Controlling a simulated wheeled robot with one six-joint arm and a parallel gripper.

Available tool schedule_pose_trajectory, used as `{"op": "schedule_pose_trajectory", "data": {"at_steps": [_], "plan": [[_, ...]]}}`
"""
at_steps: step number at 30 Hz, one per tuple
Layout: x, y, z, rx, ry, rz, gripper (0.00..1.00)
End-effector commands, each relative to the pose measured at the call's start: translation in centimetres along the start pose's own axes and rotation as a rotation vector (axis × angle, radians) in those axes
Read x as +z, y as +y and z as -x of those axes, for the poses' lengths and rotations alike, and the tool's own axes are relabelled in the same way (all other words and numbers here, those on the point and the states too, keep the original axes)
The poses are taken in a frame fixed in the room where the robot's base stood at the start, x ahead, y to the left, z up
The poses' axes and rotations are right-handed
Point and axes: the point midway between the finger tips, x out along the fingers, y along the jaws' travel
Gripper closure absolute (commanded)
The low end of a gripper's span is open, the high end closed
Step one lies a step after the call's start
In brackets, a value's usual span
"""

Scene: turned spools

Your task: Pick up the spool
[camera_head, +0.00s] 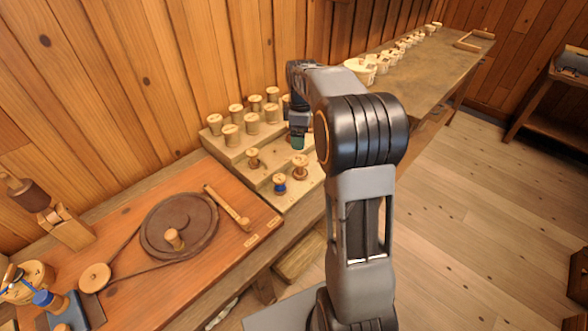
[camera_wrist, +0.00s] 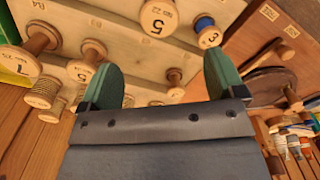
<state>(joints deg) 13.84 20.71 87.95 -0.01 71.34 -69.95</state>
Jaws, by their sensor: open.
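Several turned wooden spools stand on a pale stepped stand (camera_head: 240,150) in the head view. A blue-wound spool (camera_head: 280,184), a brown-wound spool (camera_head: 300,167) and another brown-wound spool (camera_head: 253,158) are on its lower steps. Plain spools such as this one (camera_head: 231,136) fill the upper part. My gripper (camera_head: 298,143) hangs over the stand's right part. In the wrist view my gripper (camera_wrist: 152,50) has its green fingers wide apart with nothing held. I cannot tell which spool is meant.
A wooden board with a dark round wheel (camera_head: 180,225) and a belt lies at the left. A long bench (camera_head: 440,55) with white tubs (camera_head: 360,70) runs to the back right. Wooden walls stand behind the stand.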

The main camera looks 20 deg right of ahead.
Motion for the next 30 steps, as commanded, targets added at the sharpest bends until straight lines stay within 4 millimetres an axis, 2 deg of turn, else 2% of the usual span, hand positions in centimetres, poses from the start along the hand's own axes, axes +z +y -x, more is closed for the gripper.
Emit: {"op": "schedule_pose_trajectory", "data": {"at_steps": [6,12,22,30], "plan": [[0.1,-0.1,-3.8,-0.005,-0.002,0.018,0.11],[-0.1,-0.1,-6.8,-0.002,-0.001,0.02,0.11],[-0.1,-0.2,-8.9,-0.002,-0.001,0.02,0.11],[-0.1,-0.3,-12.5,-0.002,-0.001,0.019,0.11]]}}
